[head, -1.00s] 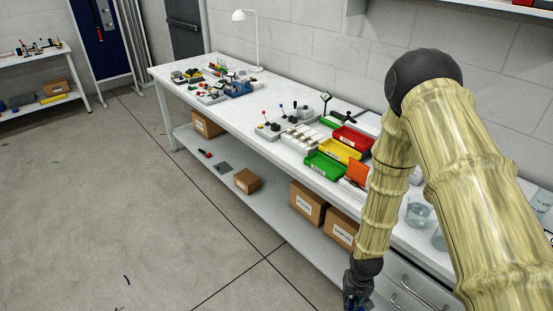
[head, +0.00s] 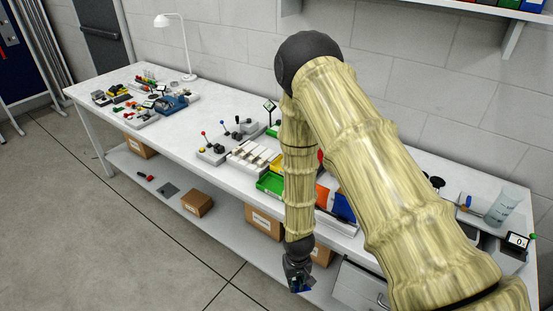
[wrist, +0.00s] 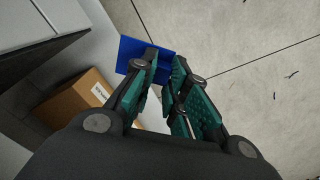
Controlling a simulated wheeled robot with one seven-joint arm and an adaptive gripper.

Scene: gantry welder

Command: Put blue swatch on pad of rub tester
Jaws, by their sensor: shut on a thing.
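The blue swatch (wrist: 129,50) is a flat dark blue square in the wrist view. My gripper (wrist: 163,62) is shut on it near one edge, with the swatch sticking out beyond the fingertips. Several small devices stand on the bench, but I cannot tell which is the rub tester, and no pad can be made out.
The white workbench (head: 105,85) runs along the wall, with a lamp (head: 187,48), a lever device (head: 210,150), green bins (head: 270,184) and a beaker (head: 503,207) on top. Cardboard boxes (head: 197,203) sit on its lower shelf. The floor (head: 90,240) in front is clear.

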